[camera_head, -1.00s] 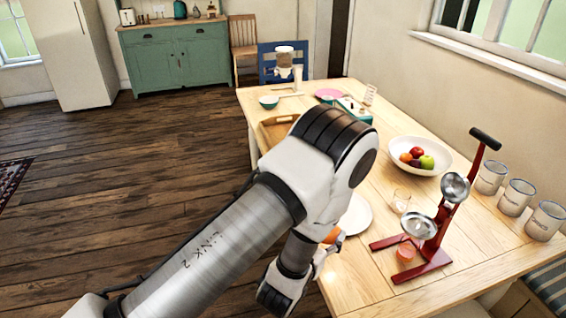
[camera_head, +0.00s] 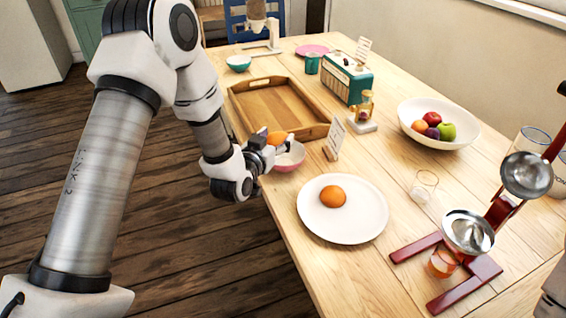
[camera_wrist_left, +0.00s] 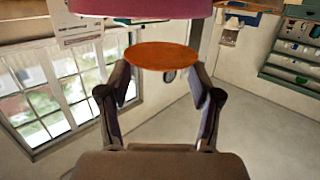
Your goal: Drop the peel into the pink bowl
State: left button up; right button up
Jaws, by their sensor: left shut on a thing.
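My left gripper (camera_head: 268,150) is shut on an orange peel (camera_head: 277,138) beside the pink bowl (camera_head: 290,158), at the table's left edge. The peel shows at the bowl's far left rim; I cannot tell whether it is over the opening. The gripper hides part of the bowl's left side. In the left wrist view the peel (camera_wrist_left: 162,55) is an orange disc between the two fingertips (camera_wrist_left: 162,78), with a pink surface, likely the bowl (camera_wrist_left: 140,7), at the top edge. My right gripper is not clearly in view.
A white plate (camera_head: 345,225) holds another orange piece (camera_head: 333,196). A wooden tray (camera_head: 262,88) lies behind the bowl, with a small card (camera_head: 334,138) to the right. A fruit bowl (camera_head: 470,130), a glass (camera_head: 422,192) and a red juicer (camera_head: 478,285) stand farther right.

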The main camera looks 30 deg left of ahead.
pick_arm(q)
jog(key=f, duration=0.1)
jog(key=f+b, duration=0.1)
jog(key=f, duration=0.2)
jog(key=shift+w+a+b, duration=0.1)
jog(key=shift+w+b, duration=0.2)
jog(key=shift+b, duration=0.1)
jog(key=shift+s+r, duration=0.1)
jog(key=o, duration=0.8)
pick_arm(e)
jog(key=f, duration=0.2)
jog(key=shift+w+f, duration=0.25)
jog(key=shift+f, duration=0.15)
pick_arm(q)
jog(key=s, duration=0.5)
jog(key=s+r, duration=0.1)
jog(key=s, duration=0.1)
jog(key=shift+s+d, duration=0.2)
jog(key=shift+d, duration=0.1)
